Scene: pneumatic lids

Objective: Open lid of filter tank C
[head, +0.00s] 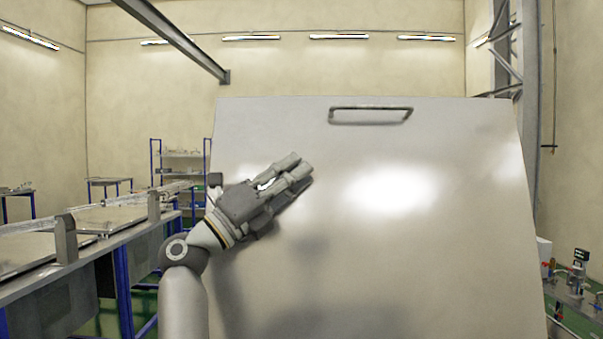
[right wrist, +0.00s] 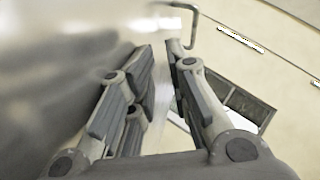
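A large pale grey metal lid (head: 440,240) fills the middle of the head view, its broad face towards me and steeply raised. A bar handle (head: 371,109) is fixed near its top edge; part of a bar handle also shows in the right wrist view (right wrist: 192,22). My right gripper (head: 300,168) is in front of the lid's left part, below and left of the handle and apart from it. In the right wrist view its fingers (right wrist: 163,50) have a narrow empty gap between them. Whether it touches the lid is unclear. My left gripper is not in view. No letter C is visible.
A long bench with flat metal covers and blue legs (head: 122,285) runs along the left. A blue-framed shelf (head: 182,160) stands behind. Valves and fittings (head: 575,290) are at the lower right. A steel column (head: 527,100) rises behind the lid's right side.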

